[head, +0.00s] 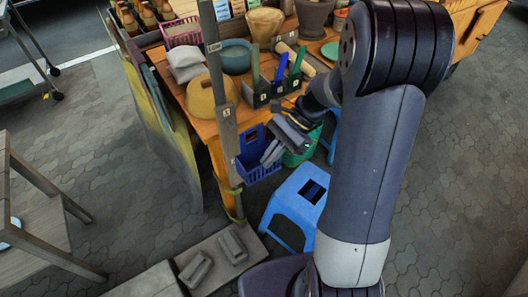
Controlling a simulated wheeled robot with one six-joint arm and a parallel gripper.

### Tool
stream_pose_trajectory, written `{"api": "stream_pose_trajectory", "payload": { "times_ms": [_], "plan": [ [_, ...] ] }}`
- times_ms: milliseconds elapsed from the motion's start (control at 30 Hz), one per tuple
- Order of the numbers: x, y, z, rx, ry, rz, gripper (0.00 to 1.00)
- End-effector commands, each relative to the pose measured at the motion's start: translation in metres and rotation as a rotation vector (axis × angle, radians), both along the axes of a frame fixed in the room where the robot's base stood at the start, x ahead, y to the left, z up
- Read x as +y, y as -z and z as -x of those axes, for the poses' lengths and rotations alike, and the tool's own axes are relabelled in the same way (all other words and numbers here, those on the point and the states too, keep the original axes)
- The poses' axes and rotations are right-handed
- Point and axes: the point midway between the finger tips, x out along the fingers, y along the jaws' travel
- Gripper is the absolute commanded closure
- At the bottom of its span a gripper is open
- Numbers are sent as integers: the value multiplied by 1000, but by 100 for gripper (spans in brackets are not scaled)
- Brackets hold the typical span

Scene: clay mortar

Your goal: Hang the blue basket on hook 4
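The blue basket (258,173) is at the front of the wooden table, just right of the wooden post, above the paving. My gripper (271,154) is at the basket's upper right, its fingers overlapping the basket's opening. I cannot tell whether the fingers are shut on the basket's rim or handle. The wooden post (226,120) bears small pale labels, too small to read surely. I cannot make out hook 4 or whether the basket touches a hook.
A blue stool (290,199) stands below right of the basket, with a green bucket (302,147) behind it. The table holds a yellow dome-shaped pot (203,98), a teal bowl (236,56) and a pink basket (182,33). Slabs with bricks (233,247) lie in front.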

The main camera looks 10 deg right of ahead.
Motion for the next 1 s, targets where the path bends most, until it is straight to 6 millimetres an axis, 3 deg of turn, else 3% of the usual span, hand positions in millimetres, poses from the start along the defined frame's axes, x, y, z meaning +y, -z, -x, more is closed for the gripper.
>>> {"api": "stream_pose_trajectory", "payload": {
  "times_ms": [500, 1000],
  "plan": [
    [-1, -15, 3, -1, 1, 0, 100],
    [-3, -16, 7, -1, 1, -1, 100]
  ]
}}
